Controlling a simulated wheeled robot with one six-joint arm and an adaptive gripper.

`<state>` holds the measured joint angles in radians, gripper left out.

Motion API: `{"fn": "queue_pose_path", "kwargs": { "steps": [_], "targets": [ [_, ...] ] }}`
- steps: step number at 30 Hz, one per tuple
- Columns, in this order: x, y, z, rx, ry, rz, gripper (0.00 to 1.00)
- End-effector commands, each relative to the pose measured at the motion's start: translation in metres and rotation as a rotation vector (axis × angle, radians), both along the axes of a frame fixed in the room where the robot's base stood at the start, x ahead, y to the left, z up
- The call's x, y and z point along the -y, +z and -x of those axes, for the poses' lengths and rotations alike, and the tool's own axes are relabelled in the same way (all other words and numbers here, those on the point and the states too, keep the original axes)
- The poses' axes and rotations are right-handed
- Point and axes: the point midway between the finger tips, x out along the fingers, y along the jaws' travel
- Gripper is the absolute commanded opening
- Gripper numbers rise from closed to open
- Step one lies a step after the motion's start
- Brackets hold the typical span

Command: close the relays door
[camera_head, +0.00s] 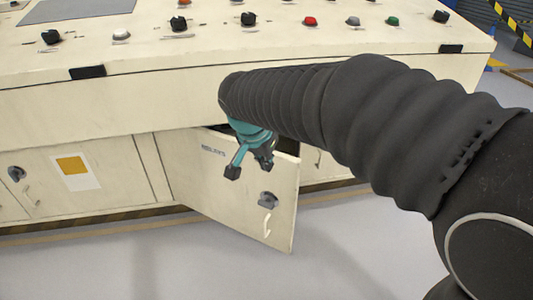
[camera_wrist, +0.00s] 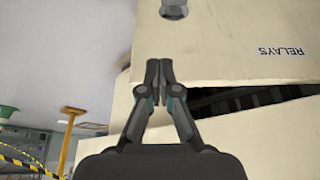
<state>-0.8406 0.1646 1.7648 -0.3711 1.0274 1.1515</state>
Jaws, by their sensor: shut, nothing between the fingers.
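The relays door (camera_head: 225,185) is a cream panel, partly open. It is attached at its left side and its free right edge stands out from the cabinet (camera_head: 105,165). It has a dark latch (camera_head: 268,199) and a pale handle (camera_head: 267,225). In the wrist view the door (camera_wrist: 235,30) fills the upper right, with the RELAYS label and a dark gap at its edge. My gripper (camera_head: 250,168) is over the upper part of the door in the head view. In the wrist view its fingers (camera_wrist: 158,82) are together and empty, overlapping the door's edge; contact cannot be told.
The console top (camera_head: 270,45) with knobs and buttons overhangs the door. Another cabinet door (camera_head: 95,175) with a yellow label is at left. Grey floor (camera_head: 160,265) in front is clear. A yellow post (camera_wrist: 68,140) and striped barrier (camera_wrist: 28,165) stand in the wrist view's background.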

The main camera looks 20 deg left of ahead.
Motion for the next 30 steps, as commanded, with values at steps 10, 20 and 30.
{"fn": "queue_pose_path", "kwargs": {
  "steps": [10,20,30],
  "targets": [
    [0.005,-0.044,-0.032,0.000,-0.004,-0.001,0.00],
    [0.009,-0.043,-0.056,0.000,-0.001,-0.001,0.00],
    [0.009,-0.043,-0.057,-0.001,0.001,-0.001,0.00]
  ]
}}
